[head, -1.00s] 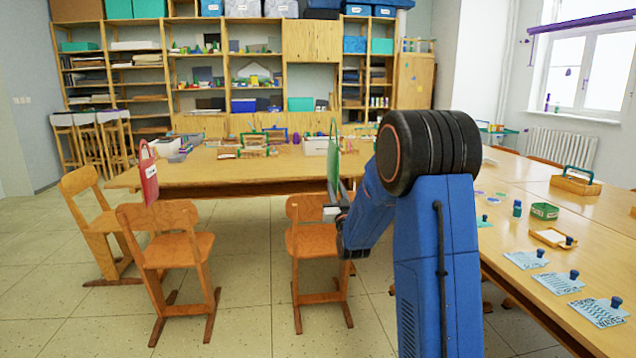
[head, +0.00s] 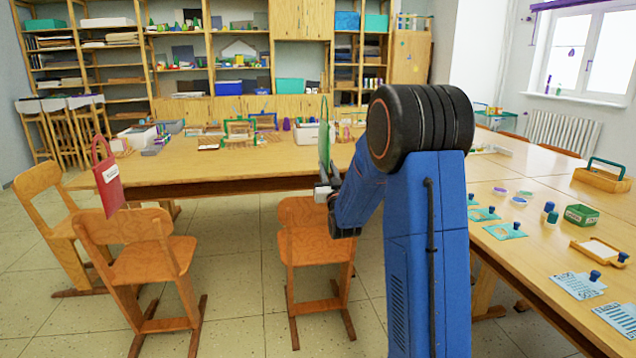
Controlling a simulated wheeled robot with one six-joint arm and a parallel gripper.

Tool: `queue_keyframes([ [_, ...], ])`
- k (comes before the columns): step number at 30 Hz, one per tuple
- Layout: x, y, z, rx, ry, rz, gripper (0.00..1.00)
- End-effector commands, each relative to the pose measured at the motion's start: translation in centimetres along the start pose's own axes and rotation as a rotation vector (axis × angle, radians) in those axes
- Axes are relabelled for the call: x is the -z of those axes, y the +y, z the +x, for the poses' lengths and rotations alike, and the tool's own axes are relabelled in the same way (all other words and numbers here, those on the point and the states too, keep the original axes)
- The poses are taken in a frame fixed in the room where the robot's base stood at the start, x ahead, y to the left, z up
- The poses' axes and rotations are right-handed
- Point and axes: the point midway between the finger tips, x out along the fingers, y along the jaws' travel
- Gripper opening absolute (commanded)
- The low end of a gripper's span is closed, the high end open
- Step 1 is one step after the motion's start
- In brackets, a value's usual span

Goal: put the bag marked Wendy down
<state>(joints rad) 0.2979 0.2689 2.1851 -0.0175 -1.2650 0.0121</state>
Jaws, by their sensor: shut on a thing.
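My gripper (head: 326,190) is partly hidden behind my blue arm. It is shut on a green bag (head: 324,145), which shows almost edge-on and upright at the near edge of the long table. No name shows on the green bag from this side. A red bag (head: 112,188) with a white label is at the left, by the back of a wooden chair (head: 140,255). Its label is too small to read, so I cannot tell which bag is marked Wendy.
The long wooden table (head: 200,172) has free room at its near left; trays and racks stand toward its back. Another chair (head: 312,245) stands just below my gripper. A side table (head: 500,245) at the right holds stamps, cards and a green box (head: 581,216).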

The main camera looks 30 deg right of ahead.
Motion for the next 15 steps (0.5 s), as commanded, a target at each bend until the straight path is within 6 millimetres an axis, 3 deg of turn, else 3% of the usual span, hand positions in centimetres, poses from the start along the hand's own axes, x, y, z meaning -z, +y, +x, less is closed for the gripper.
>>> queue_keyframes([
  [6,-3.6,0.0,-1.4,0.0,-0.005,0.0,0.0],
  [15,-5.7,0.0,-2.2,0.0,-0.002,0.0,0.0],
])
